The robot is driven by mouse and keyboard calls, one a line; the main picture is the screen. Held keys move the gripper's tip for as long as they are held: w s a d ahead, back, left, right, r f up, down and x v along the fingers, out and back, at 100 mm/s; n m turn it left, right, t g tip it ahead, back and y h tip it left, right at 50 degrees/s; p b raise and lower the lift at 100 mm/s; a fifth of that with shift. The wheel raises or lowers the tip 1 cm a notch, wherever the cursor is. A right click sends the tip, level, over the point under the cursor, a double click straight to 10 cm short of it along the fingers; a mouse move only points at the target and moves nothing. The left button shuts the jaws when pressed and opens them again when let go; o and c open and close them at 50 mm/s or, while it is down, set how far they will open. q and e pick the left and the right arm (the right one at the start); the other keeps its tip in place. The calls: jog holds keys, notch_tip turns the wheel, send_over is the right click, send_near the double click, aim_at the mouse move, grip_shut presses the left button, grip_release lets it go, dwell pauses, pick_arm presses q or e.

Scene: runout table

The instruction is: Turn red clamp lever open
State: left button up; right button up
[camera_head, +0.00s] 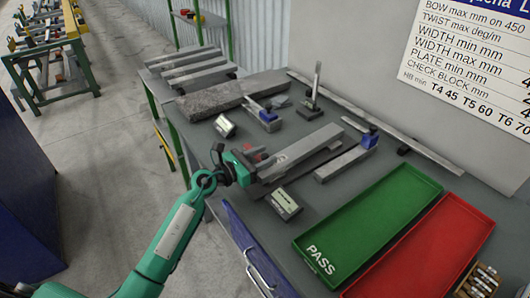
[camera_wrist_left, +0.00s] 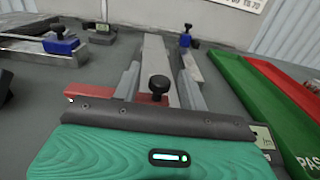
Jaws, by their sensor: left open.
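The red clamp lever (camera_head: 263,157) shows as a small red part beside my left gripper at the near end of a grey fixture holding a metal bar (camera_head: 308,146). In the left wrist view the red lever (camera_wrist_left: 92,98) reaches out to the left, just beyond the gripper's dark front edge, with a black knob (camera_wrist_left: 158,85) to its right. My left gripper (camera_head: 250,164) is open, close to the lever; contact cannot be told. My right gripper is not in view.
A green PASS tray (camera_head: 370,220) and a red tray (camera_head: 425,250) lie to the right. A small gauge display (camera_head: 284,204) stands near the table's front edge. Blue-ended gauges (camera_head: 368,140) and a granite block (camera_head: 232,95) lie farther back.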

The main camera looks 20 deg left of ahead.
pick_arm(q)
jog(key=shift+w+d, duration=0.3)
jog(key=shift+w, duration=0.05)
jog(key=shift+c, duration=0.2)
grip_shut()
